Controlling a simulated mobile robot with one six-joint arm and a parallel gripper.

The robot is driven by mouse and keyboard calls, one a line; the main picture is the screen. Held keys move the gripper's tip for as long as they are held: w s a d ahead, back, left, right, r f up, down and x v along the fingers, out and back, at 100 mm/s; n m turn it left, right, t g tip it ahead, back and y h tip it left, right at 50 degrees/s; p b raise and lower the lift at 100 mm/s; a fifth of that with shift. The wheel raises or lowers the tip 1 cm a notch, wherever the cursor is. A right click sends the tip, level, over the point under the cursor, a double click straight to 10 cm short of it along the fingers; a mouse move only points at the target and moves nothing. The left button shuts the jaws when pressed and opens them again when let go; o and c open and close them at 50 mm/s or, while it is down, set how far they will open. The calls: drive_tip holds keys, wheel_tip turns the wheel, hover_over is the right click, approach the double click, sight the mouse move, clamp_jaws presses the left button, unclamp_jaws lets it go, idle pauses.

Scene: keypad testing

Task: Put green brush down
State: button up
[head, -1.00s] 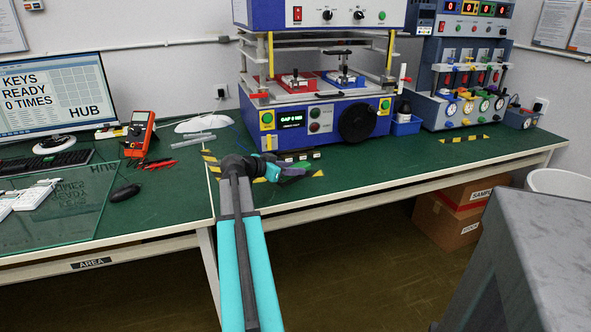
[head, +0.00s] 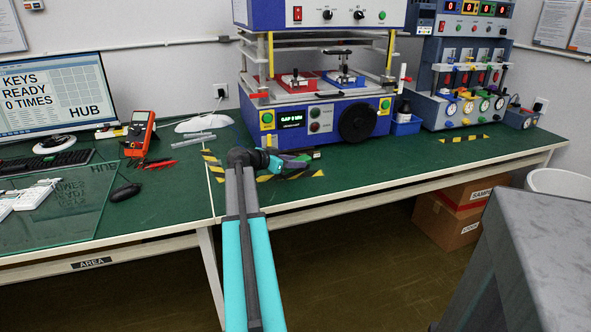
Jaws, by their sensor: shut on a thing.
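My arm reaches up from the bottom of the head view to my gripper (head: 303,160), which is low over the green table in front of the blue press machine. My gripper is shut on the green brush (head: 289,158), seen as a small green patch at the jaws. Most of the brush is hidden or too small to make out. I cannot tell whether it touches the table.
The blue press (head: 322,120) stands right behind my gripper. Yellow-black tape (head: 291,175) marks the table around it. A red multimeter (head: 140,133), a black mouse (head: 125,192) and a glass plate (head: 60,215) are to the left. Table (head: 400,165) to the right is clear.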

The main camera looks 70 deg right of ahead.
drive_tip(key=shift+w+d, duration=0.15)
drive_tip(key=shift+d, duration=0.4)
drive_tip(key=shift+a+f, duration=0.15)
drive_tip(key=shift+f, duration=1.6)
drive_tip(key=shift+f, duration=0.15)
drive_tip(key=o, duration=1.1)
drive_tip(key=shift+r, duration=0.2)
drive_tip(key=v, duration=1.2)
drive_tip(key=shift+f, duration=0.15)
drive_tip(key=shift+w, duration=0.15)
